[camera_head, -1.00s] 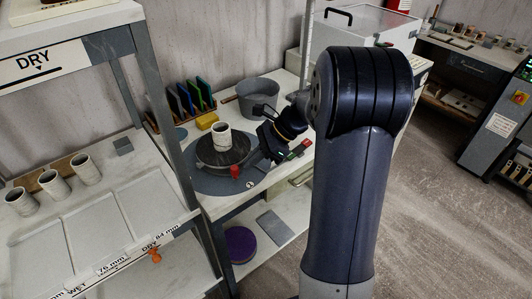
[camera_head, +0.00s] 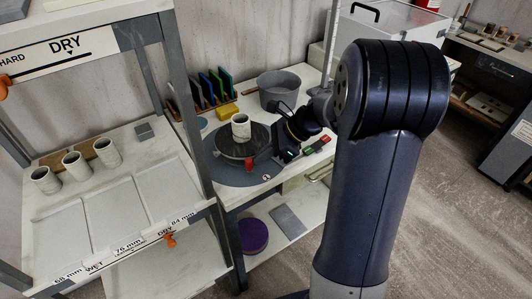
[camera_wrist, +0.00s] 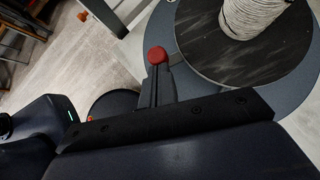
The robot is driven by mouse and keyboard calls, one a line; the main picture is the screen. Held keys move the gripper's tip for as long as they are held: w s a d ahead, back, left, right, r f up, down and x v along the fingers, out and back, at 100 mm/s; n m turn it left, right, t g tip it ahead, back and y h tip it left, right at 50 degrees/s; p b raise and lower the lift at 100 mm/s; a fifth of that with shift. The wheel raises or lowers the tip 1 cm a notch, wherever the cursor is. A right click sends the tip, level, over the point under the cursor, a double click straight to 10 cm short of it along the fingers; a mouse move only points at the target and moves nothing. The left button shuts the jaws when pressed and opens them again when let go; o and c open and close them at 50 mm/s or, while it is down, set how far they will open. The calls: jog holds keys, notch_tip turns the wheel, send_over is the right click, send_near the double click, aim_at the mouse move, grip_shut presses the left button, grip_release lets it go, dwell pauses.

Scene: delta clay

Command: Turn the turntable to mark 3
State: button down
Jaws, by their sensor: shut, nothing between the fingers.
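The turntable (camera_head: 222,146) is a dark round disc on a wider grey round base (camera_head: 218,172). A pale ribbed cup (camera_head: 240,127) stands upright on it. A red knob (camera_head: 249,163) sits at the disc's near rim. A small white mark (camera_head: 266,177) shows on the base near the knob; its number is too small to read. My gripper (camera_head: 276,156) is low at the right of the disc. In the wrist view its narrow shut fingers (camera_wrist: 158,75) reach up to the red knob (camera_wrist: 157,55); I cannot tell whether they touch. The dark disc (camera_wrist: 205,45) lies right of them.
A grey pot (camera_head: 280,92) and a rack of coloured boards (camera_head: 212,88) stand behind the turntable. A shelf frame (camera_head: 190,100) rises close on its left, with three cups (camera_head: 76,164). A red and green block (camera_head: 317,145) lies to the right.

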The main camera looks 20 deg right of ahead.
jog(key=shift+s+a+m+t+h, duration=0.15)
jog(key=shift+a+m+t, duration=0.3)
jog(key=shift+a+m, duration=0.2)
jog(key=shift+s+a+m+t+h, duration=0.15)
jog(key=shift+a+m+t, duration=0.35)
jog(key=shift+a, duration=0.2)
jog(key=shift+w+a+m+t+h+p, duration=0.1)
jog(key=shift+a+m+t+h+p, duration=0.3)
jog(key=shift+a+m, duration=0.4)
jog(key=shift+w+a+m+t+h+p, duration=0.1)
jog(key=shift+a+m+t+h+p, duration=0.1)
jog(key=shift+a+m+t, duration=0.4)
jog(key=shift+w+a+m+t+h, duration=0.3)
jog(key=shift+a+m+h, duration=0.1)
jog(key=shift+a+m, duration=0.4)
jog(key=shift+w+a+m+t+h, duration=0.15)
jog(key=shift+a+m+t+h, duration=0.2)
jog(key=shift+a+m, duration=0.4)
jog(key=shift+w+a+p, duration=0.4)
jog(key=shift+a+p, duration=0.05)
jog(key=shift+a, duration=0.3)
